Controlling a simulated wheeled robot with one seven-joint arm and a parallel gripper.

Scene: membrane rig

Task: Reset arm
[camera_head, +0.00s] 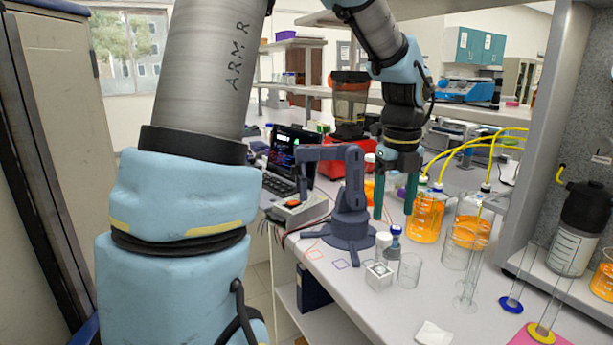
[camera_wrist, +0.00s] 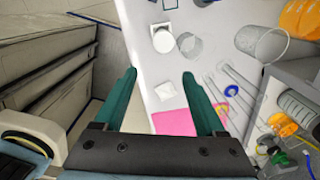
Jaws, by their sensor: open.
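My gripper (camera_head: 394,212) hangs with its dark green fingers pointing down over the white bench (camera_head: 345,300), at the end of my bent arm. The fingers are spread apart with nothing between them. In the wrist view, my gripper (camera_wrist: 160,78) shows both fingers apart, with the bench top and its edge beyond them. A small dark blue-grey robot arm model (camera_head: 350,215) stands on the bench, left of my gripper in the head view.
Glass bottles of orange liquid (camera_head: 425,218) with yellow tubes stand right of my gripper. A pink sheet (camera_wrist: 172,122) lies near the bench edge.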

